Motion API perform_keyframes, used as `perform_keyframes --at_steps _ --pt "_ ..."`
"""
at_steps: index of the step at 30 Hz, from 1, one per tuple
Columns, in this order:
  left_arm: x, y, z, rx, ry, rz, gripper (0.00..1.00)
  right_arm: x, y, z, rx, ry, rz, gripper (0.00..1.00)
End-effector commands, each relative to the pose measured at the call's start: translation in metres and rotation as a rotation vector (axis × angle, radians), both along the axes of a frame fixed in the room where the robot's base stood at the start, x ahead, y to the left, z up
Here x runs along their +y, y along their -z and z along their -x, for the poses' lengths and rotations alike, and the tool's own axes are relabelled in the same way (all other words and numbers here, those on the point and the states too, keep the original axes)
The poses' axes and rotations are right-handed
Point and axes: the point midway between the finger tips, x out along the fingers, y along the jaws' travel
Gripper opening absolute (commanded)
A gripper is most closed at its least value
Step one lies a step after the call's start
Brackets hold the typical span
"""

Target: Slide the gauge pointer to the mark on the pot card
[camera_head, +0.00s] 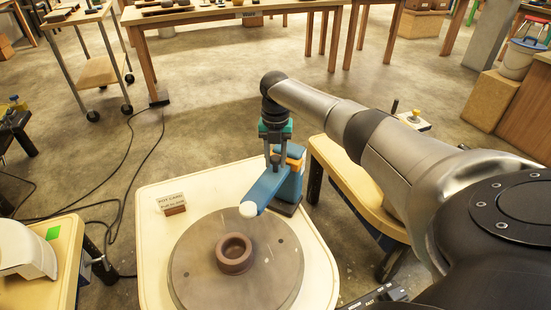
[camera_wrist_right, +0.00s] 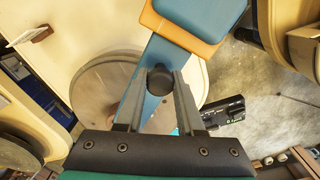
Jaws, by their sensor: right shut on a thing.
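The gauge has a blue pointer (camera_head: 267,188) with a white round tip (camera_head: 248,209), and an orange part (camera_head: 295,152) at its upright post. The tip hangs near the far edge of the wheel head. My right gripper (camera_head: 275,164) comes down from above and is shut on a dark knob (camera_wrist_right: 160,78) on the pointer; the blue pointer (camera_wrist_right: 155,55) also shows in the wrist view. The pot card (camera_head: 171,198) stands left of the pointer; its small writing and mark are too small to read surely. My left gripper is not in view.
A brown clay ring (camera_head: 234,254) sits on the round wheel head (camera_head: 200,277), on a cream wheel table (camera_head: 150,236). A neighbouring cream table (camera_head: 345,172) stands to the right, under my right arm. Another table (camera_head: 65,262) with a white object is at left.

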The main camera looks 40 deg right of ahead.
Motion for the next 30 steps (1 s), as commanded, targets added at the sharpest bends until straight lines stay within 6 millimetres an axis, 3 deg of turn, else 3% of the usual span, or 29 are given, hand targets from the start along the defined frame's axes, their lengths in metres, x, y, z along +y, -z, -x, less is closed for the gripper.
perform_keyframes --at_steps 30 --pt "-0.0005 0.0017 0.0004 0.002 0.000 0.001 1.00 -0.0006 0.0059 0.0001 0.001 0.002 0.001 0.00"
